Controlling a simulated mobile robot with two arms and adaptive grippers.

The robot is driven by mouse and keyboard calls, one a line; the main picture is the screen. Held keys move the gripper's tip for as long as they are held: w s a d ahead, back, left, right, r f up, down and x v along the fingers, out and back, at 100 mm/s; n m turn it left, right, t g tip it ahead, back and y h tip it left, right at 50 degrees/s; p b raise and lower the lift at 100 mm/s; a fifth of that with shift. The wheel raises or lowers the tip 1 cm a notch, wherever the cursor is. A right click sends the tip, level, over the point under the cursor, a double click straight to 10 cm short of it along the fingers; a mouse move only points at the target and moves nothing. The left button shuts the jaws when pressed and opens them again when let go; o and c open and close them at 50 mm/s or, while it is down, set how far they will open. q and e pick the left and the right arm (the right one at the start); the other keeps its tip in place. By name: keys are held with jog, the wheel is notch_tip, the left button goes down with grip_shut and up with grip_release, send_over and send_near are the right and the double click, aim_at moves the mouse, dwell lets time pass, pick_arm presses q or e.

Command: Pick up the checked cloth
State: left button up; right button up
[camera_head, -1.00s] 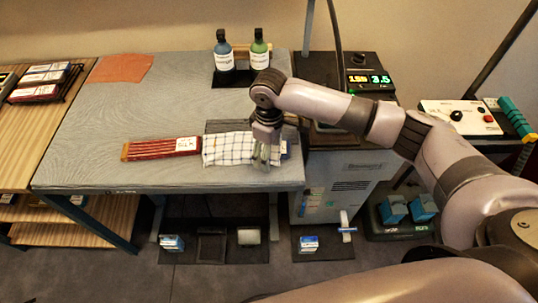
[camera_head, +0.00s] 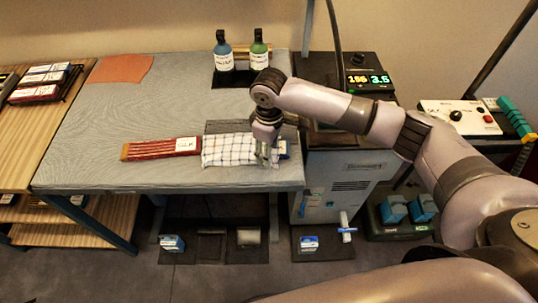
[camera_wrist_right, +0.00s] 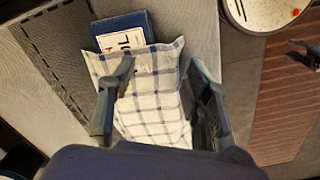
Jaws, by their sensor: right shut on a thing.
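The checked cloth (camera_head: 229,149), white with dark blue lines, lies at the front edge of the grey table. It also shows in the right wrist view (camera_wrist_right: 152,105) between my fingers. My right gripper (camera_head: 265,156) is at the cloth's right end, pointing down. A blue box with a white label (camera_wrist_right: 122,33) lies against the cloth's end. The cloth's near end is hidden by my gripper's body. My left gripper is not in view.
A red striped bundle with a white label (camera_head: 160,149) lies left of the cloth. A dark grey mat (camera_head: 225,126) lies behind it. Blue (camera_head: 223,52) and green (camera_head: 258,54) bottles stand at the back. The table's left middle is clear.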

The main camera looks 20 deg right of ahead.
jog(key=shift+s+a+f, duration=0.15)
jog(key=shift+s+f, duration=0.2)
grip_shut()
dwell(0.5)
notch_tip(320, 180, up, 30)
jog(key=p, duration=1.3)
jog(key=shift+w+r, duration=0.2)
jog(key=shift+w, duration=0.1)
dwell(0.4)
